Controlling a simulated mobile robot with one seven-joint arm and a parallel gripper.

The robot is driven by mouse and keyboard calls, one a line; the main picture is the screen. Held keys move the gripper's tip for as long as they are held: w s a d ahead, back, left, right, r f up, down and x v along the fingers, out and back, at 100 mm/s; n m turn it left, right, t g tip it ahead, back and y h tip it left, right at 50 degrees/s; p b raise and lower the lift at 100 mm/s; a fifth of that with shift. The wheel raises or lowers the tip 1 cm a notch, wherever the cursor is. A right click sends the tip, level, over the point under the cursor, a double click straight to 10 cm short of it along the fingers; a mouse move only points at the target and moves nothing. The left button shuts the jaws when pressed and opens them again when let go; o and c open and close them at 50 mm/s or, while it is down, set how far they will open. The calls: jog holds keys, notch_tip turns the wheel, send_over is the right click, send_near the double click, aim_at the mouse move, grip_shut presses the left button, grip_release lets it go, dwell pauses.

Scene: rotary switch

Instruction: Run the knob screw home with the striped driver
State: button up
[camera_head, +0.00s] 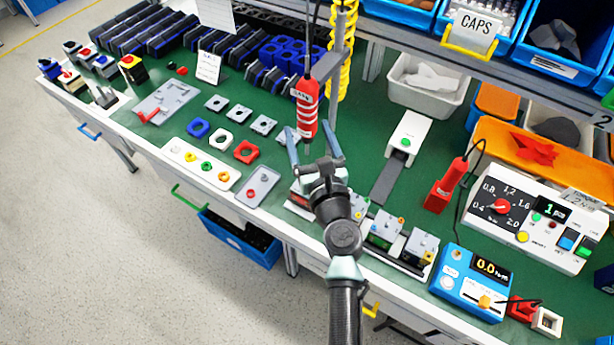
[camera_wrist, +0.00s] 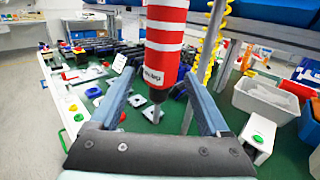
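The striped driver (camera_head: 306,112), red with white bands, hangs upright from a cable over the bench. It fills the upper middle of the wrist view (camera_wrist: 165,45), its dark nose pointing down. My gripper (camera_head: 308,131) is open, with one blue-grey finger on each side of the driver's lower part in the picture. In the wrist view the gripper (camera_wrist: 160,76) shows a gap beside the driver; I cannot tell its exact depth between the fingers. Grey switch units (camera_head: 385,229) stand in a row on a rail near the front edge, partly hidden by my arm. The knob screw is too small to make out.
A plain red driver (camera_head: 446,186) stands to the right, beside a dial controller (camera_head: 502,207) and a blue torque readout (camera_head: 471,283). A metal post (camera_head: 341,60) with a yellow coil (camera_head: 343,85) rises close behind the striped driver. Small parts and trays lie left.

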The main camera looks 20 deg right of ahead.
jog(key=s, duration=0.7)
jog(key=shift+a+p, duration=0.3)
jog(key=shift+a, duration=0.15)
dwell(0.5)
